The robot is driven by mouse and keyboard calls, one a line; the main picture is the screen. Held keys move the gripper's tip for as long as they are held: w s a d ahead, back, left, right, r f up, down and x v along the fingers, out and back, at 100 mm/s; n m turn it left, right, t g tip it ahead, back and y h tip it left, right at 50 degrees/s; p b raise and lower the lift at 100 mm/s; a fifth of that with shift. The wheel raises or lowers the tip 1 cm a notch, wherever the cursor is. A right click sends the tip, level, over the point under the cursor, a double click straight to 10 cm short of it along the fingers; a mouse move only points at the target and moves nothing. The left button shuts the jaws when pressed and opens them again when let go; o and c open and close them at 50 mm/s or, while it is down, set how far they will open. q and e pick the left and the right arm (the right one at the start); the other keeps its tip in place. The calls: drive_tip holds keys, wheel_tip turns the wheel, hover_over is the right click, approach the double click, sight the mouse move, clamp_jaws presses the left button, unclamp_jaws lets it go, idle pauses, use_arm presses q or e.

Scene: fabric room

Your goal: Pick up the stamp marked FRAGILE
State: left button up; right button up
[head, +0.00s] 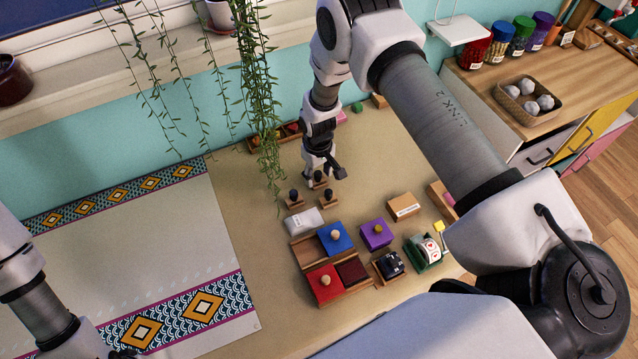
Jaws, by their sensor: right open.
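Several small stamps with dark knobs and wooden bases stand on the table: one at the left (294,199), one at the right (328,197) and one behind them (318,181). No FRAGILE marking is legible on any of them from here. My right gripper (325,174) points down, open, just above and around the rear stamp's knob, which it partly hides; I cannot tell whether it touches. My left arm is at the lower left, and only a dark bit of its gripper (124,353) shows at the bottom edge.
Hanging plants (262,100) trail down to the left of my right gripper. The patterned cloth (120,250) is mostly bare.

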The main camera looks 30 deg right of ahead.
drive_tip(key=shift+w+d+f, duration=0.15)
drive_tip(key=shift+f, duration=0.35)
drive_tip(key=shift+r, duration=0.2)
drive_tip(key=shift+a+r, duration=0.15)
drive_tip(key=shift+a, duration=0.05)
drive_tip(key=shift+c, duration=1.1)
drive_tip(key=shift+s, duration=0.25)
clamp_jaws()
